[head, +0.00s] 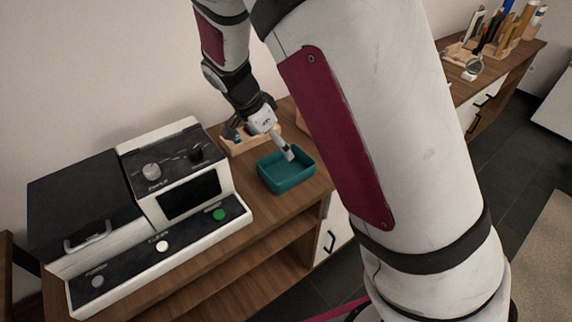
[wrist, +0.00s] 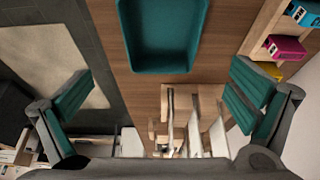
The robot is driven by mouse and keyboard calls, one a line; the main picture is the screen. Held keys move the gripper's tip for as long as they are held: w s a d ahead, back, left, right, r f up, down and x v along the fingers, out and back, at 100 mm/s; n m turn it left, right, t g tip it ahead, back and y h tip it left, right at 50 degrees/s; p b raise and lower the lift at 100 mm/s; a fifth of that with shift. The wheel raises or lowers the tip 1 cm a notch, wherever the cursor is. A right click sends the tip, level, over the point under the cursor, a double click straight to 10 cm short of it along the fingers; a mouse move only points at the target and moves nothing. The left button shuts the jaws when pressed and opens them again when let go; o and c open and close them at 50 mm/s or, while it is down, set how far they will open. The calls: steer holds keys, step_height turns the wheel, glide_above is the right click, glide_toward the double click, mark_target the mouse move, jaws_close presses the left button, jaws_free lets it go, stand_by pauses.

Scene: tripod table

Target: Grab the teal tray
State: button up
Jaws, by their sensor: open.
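The teal tray (head: 291,183) is a shallow, empty-looking rectangular tray. It sits upright on the brown wooden counter, near its front edge. In the wrist view, part of the tray (wrist: 160,69) shows at the top centre, cut off by the frame edge. My gripper (head: 288,154) reaches down from behind, its visible finger overlapping the tray's back part in the head view. In the wrist view, my gripper (wrist: 160,100) has its teal-padded fingers wide apart with nothing between them. Whether a finger touches the tray, I cannot tell.
A black-and-white machine (head: 170,190) with buttons stands left of the tray. A wooden holder (head: 240,144) is behind it; a wooden rack with colourful blocks (wrist: 287,47) shows in the wrist view. Tools (head: 497,30) stand at the counter's far right. My arm hides some counter.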

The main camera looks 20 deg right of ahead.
glide_toward(291, 171)
steer(key=shift+d+f, duration=0.1)
steer(key=shift+d, duration=0.2)
steer(key=shift+a+b+x, duration=0.1)
steer(key=shift+b+x, duration=0.05)
steer(key=shift+x, duration=1.2)
steer(key=shift+a+b+x, duration=0.15)
steer(key=shift+x, duration=1.2)
steer(key=c, duration=1)
steer(key=shift+w, duration=0.1)
